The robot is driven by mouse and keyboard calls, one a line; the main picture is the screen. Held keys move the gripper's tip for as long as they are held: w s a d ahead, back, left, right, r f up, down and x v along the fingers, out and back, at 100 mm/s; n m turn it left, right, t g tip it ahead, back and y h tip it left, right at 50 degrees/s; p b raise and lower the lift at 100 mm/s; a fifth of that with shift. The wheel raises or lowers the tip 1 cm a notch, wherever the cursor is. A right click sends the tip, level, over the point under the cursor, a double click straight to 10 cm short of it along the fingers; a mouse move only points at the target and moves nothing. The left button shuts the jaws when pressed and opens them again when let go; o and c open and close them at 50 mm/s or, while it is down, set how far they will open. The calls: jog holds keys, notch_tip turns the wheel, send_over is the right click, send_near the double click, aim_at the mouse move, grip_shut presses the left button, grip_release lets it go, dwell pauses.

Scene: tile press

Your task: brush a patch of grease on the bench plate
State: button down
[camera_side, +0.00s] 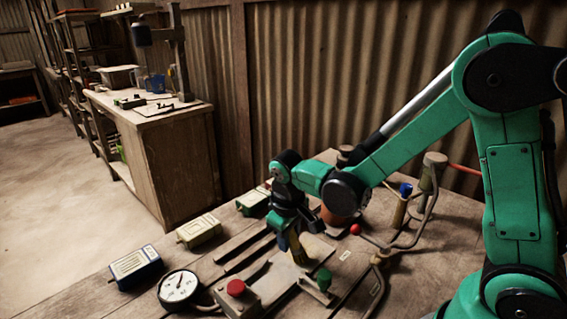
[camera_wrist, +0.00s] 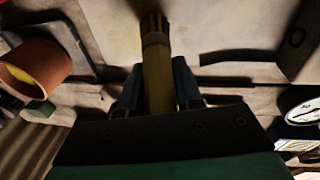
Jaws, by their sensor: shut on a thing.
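My gripper (camera_side: 290,238) is shut on a brush (camera_side: 299,252) and holds it over the bench plate (camera_side: 318,247). In the wrist view, the brush (camera_wrist: 157,85) has a yellow handle between the fingers of my gripper (camera_wrist: 158,88), a grey ferrule and brown bristles pointing away from me. The bristles lie over the pale bench plate (camera_wrist: 225,25). I cannot tell whether they touch it. I cannot make out a distinct grease patch; the shadowed area by the brush is too dark.
A terracotta pot (camera_wrist: 40,72) with yellow inside stands left in the wrist view. A red-button box (camera_side: 236,290), a dial gauge (camera_side: 179,287), a green knob (camera_side: 324,277) and a red-ball lever (camera_side: 356,229) surround the plate. Several small boxes (camera_side: 199,231) line the bench's left.

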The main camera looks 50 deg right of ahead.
jog(key=shift+a, duration=0.6)
jog(key=shift+d, duration=2.35)
jog(key=shift+d+r, duration=0.15)
jog(key=shift+d, duration=1.25)
notch_tip(320, 180, up, 8)
jog(key=shift+w+f, duration=0.5)
jog(key=shift+f, duration=0.05)
